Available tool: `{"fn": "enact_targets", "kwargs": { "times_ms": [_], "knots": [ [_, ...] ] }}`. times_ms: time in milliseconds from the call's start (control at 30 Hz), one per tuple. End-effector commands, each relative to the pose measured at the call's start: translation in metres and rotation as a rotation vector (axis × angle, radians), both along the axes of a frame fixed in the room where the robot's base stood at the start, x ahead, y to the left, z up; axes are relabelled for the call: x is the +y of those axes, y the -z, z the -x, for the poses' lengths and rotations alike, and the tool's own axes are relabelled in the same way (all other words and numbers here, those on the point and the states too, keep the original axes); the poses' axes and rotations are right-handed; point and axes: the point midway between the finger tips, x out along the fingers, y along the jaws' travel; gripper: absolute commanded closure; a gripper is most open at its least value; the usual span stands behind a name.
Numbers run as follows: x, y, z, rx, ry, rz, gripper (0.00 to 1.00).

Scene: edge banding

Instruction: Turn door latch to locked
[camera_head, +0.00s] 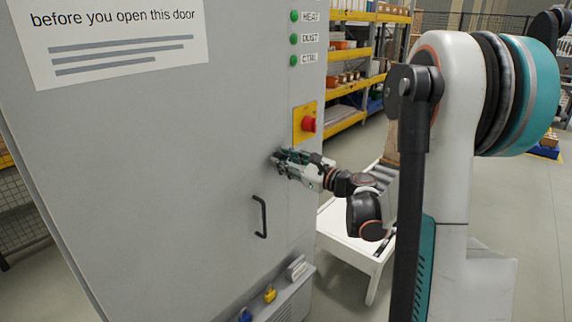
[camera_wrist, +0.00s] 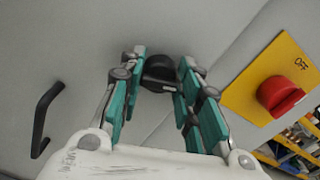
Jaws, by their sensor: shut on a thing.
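The door latch (camera_wrist: 158,72) is a dark round knob on the grey cabinet door (camera_head: 150,150). In the wrist view it sits between the two teal fingers of my gripper (camera_wrist: 160,80), which is shut on it. In the head view my gripper (camera_head: 282,160) reaches the cabinet front from the right, and its fingers hide most of the latch. I cannot read a locked or unlocked mark on the latch.
A black door handle (camera_head: 260,216) is below and left of my gripper, also in the wrist view (camera_wrist: 42,118). A red knob (camera_head: 309,124) on a yellow plate sits just above. A white table (camera_head: 345,235) stands right of the cabinet.

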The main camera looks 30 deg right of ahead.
Motion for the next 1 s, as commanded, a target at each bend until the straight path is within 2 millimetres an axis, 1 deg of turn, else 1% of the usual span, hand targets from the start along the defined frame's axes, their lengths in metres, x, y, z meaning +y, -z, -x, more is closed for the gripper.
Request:
{"fn": "enact_targets", "kwargs": {
  "times_ms": [1000],
  "knots": [
    [0.0027, 0.0037, 0.0009, -0.324, -0.001, 0.894, 0.93]
  ]
}}
